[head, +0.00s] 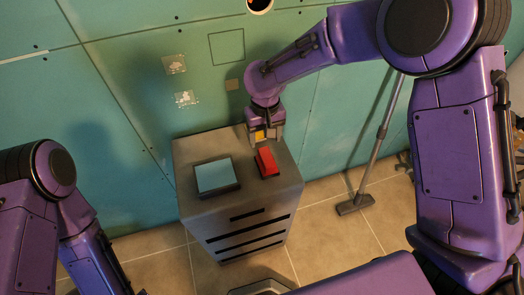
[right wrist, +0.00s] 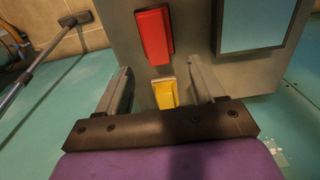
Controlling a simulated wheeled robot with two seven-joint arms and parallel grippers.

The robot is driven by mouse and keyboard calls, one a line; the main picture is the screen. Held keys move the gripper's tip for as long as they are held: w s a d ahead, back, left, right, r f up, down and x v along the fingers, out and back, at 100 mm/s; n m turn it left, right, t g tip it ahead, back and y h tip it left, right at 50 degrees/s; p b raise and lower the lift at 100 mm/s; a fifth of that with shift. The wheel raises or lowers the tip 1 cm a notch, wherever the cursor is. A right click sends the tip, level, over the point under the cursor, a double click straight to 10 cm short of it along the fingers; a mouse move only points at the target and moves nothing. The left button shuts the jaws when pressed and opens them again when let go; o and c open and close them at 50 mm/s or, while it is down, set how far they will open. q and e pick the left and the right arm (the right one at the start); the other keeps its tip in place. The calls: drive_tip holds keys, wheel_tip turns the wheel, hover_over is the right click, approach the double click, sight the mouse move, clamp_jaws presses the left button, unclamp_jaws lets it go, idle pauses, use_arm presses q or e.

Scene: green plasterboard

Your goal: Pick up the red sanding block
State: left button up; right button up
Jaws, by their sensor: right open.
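The red sanding block (head: 266,162) lies on top of a grey cabinet (head: 215,146), right of a flat panel. It also shows in the right wrist view (right wrist: 154,35), beyond my fingertips. A yellow block (head: 259,134) lies behind it near the cabinet's back edge. In the right wrist view the yellow block (right wrist: 165,93) appears between my open fingers. My right gripper (head: 264,138) is open, close to the yellow block and behind the red one; it also shows in the right wrist view (right wrist: 160,82). My left arm is at the lower left, its gripper out of view.
A dark-framed panel with a pale blue face (head: 216,175) lies on the cabinet, left of the red block. A green plasterboard wall (head: 110,90) stands directly behind the cabinet. A floor-cleaning tool (head: 355,205) leans at the right. Tiled floor surrounds the cabinet.

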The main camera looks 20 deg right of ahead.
hover_over(267, 157)
drive_tip(key=f, duration=0.4)
drive_tip(key=shift+a+p, duration=0.3)
drive_tip(key=shift+p, duration=0.05)
drive_tip(key=f, duration=0.1)
drive_tip(key=f+p, duration=0.1)
drive_tip(key=f, duration=0.3)
drive_tip(key=shift+d+f+p, duration=0.1)
drive_tip(key=shift+d+p, duration=0.2)
drive_tip(key=shift+p, duration=0.1)
drive_tip(key=shift+f, duration=0.4)
drive_tip(key=c, duration=1.1)
